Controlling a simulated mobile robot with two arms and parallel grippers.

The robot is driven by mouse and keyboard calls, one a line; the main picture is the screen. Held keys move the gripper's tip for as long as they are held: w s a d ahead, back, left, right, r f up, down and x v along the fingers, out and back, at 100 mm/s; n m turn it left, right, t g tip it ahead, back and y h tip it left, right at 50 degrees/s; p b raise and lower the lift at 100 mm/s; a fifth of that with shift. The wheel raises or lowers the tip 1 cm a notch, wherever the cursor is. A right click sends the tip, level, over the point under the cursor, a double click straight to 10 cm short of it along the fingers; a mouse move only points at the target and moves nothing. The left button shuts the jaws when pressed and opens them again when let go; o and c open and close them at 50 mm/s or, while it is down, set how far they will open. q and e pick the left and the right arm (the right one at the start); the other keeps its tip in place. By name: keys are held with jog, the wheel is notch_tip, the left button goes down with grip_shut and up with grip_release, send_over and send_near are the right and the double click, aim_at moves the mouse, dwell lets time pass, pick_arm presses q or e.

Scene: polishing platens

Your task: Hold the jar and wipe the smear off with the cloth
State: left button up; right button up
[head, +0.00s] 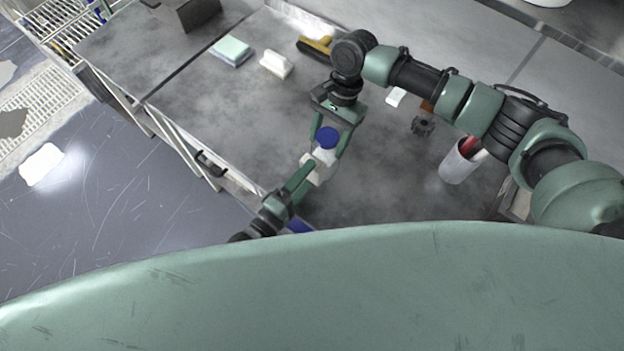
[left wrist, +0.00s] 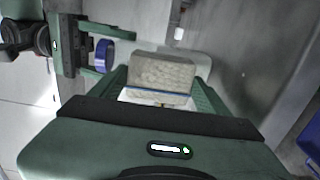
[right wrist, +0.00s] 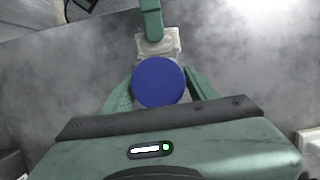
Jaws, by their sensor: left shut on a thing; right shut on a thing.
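The jar has a round blue lid (head: 327,138), and my right gripper (head: 331,140) is shut on it, holding it above the bench. The lid (right wrist: 158,83) faces the right wrist camera and hides most of the jar's body. My left gripper (head: 306,176) is shut on a pale grey-beige cloth (left wrist: 160,75), folded like a pad. The cloth overlaps the jar's pale body just below the lid; I cannot tell whether they touch. In the left wrist view the lid (left wrist: 103,55) shows edge-on at the left. I cannot make out a smear.
On the grey bench (head: 215,95) lie a pale green pad (head: 231,50), a white block (head: 275,63), a yellow-handled brush (head: 316,45) and a dark toothed knob (head: 423,125). A white cup (head: 458,164) with red-handled tools stands at right. A blue item (head: 299,226) shows near the front edge.

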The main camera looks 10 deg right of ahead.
pick_arm(q)
jog(key=shift+w+a, duration=0.6)
jog(key=shift+w, duration=0.05)
pick_arm(e)
jog(key=shift+s, duration=0.1)
pick_arm(q)
jog(key=shift+v, duration=3.1)
jog(key=v, duration=0.3)
jog(key=shift+r, duration=0.1)
jog(key=shift+d, duration=0.1)
pick_arm(e)
jog(key=o, duration=1.6)
